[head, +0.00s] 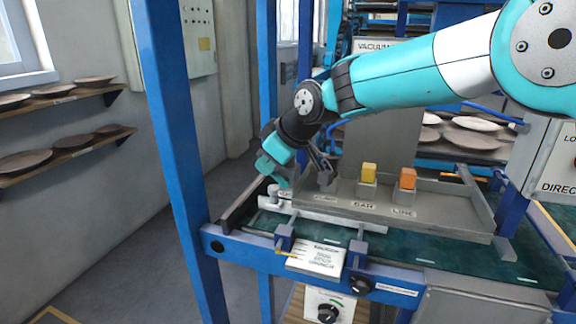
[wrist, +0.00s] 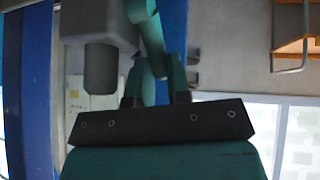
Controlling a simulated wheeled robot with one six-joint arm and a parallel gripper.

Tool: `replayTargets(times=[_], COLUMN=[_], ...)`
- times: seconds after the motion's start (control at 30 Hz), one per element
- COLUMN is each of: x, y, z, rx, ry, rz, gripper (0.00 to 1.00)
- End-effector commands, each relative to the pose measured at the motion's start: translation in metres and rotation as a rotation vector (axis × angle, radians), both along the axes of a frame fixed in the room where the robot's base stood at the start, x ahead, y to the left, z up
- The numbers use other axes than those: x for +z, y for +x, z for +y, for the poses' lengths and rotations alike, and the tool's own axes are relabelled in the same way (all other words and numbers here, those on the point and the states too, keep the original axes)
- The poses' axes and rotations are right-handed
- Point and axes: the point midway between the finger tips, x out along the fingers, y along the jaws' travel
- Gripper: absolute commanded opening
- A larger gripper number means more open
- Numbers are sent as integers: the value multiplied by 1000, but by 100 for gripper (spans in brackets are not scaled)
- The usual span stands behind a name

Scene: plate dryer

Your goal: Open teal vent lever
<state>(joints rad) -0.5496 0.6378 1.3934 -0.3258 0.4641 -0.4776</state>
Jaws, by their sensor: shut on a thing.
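My gripper (wrist: 155,82) has its dark palm bar and teal fingers across the middle of the wrist view. The fingers are closed about a teal bar, which looks like the teal vent lever (wrist: 146,28). The lever runs upward in the picture from between the fingers. A grey block with a dark cylinder (wrist: 101,68) sits just left of it. In the head view my arm reaches down from the right to the left end of the bench. There the fingers and lever are small and partly hidden by my wrist, so their exact contact is unclear.
A grey tray (head: 440,222) holds a yellow block (head: 369,172) and an orange block (head: 408,178). A blue post (head: 172,130) stands left of the bench. Wall shelves with plates (head: 62,150) are farther left. A white card (head: 317,259) and dark knobs line the front edge.

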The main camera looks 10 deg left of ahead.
Motion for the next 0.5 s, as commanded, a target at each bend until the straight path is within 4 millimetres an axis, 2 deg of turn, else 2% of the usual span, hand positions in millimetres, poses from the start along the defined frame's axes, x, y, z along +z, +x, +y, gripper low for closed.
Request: replayTargets(times=[0.37,0.4,0.5], x=[-1,-1,-1], y=[-4,-4,-4], z=[4,4,4], rx=[13,13,11], ry=[4,4,5], rz=[5,5,3], gripper=[0,22,43])
